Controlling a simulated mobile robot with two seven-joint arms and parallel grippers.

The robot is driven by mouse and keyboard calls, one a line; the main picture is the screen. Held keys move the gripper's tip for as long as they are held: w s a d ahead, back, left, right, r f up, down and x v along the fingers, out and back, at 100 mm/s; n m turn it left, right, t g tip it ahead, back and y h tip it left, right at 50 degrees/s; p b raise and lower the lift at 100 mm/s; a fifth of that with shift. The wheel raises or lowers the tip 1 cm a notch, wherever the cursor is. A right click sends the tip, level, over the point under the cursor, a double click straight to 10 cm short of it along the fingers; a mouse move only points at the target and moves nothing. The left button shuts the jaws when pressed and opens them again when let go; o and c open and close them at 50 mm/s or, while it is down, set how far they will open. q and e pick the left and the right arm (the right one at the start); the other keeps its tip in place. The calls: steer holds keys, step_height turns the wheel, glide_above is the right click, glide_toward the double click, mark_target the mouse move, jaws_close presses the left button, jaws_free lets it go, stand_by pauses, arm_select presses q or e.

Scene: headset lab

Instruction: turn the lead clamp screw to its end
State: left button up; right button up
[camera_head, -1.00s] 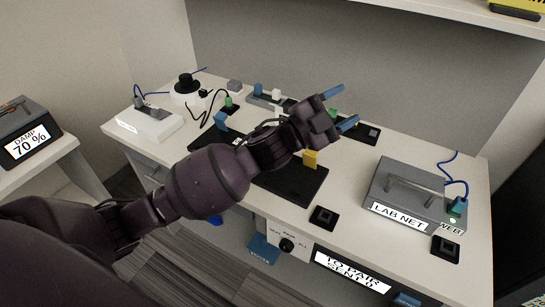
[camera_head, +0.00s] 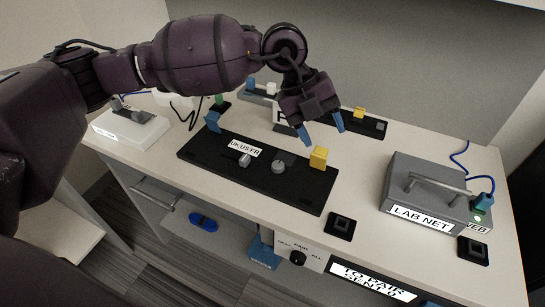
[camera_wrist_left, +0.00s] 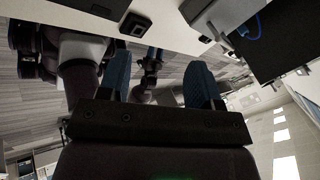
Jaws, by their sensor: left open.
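A black panel (camera_head: 215,152) lies on the white table. It carries two small grey knobs, one at left (camera_head: 245,160) and one at right (camera_head: 278,167), a yellow block (camera_head: 318,157) and a blue piece (camera_head: 213,122). I cannot tell which part is the lead clamp screw. My left gripper (camera_head: 322,132) is open and empty, its blue fingers pointing down above the panel's back right, close behind the yellow block in the picture. Its fingers also show in the left wrist view (camera_wrist_left: 158,78), with nothing between them. Something blue-tipped (camera_wrist_left: 153,55), perhaps my right gripper, shows there small and unclear.
The grey LAB NET box (camera_head: 425,185) stands at the right with a blue cable. Small black square bases, one in front of the panel (camera_head: 341,226) and one at right (camera_head: 472,250), sit near the front edge. A white device (camera_head: 130,128) is at left. A label stand (camera_head: 283,118) is behind.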

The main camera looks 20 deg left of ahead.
mark_target(278, 164)
arm_select(q)
steer(key=a+f+n+y, duration=0.3)
steer(key=a+n+y, duration=0.3)
steer(key=a, duration=0.2)
steer(key=shift+n, duration=0.8)
steer(key=f+b, duration=0.1)
steer(key=f, duration=0.5)
steer(key=f+b, duration=0.1)
steer(key=f, duration=0.2)
steer(key=shift+w+a+f+b, duration=0.25)
steer(key=shift+a+f+b, duration=0.05)
steer(key=shift+a+f, duration=0.1)
steer(key=shift+f, duration=0.5)
arm_select(e)
steer(key=shift+s+a+f, duration=0.1)
steer(key=shift+s+f, duration=0.05)
steer(key=shift+f, duration=0.45)
steer(key=shift+s+a+f, duration=0.1)
steer(key=shift+s+f, duration=0.05)
steer(key=shift+f, duration=0.45)
arm_select(q)
steer(key=c, duration=0.9)
arm_select(e)
steer(key=shift+g, duration=0.3)
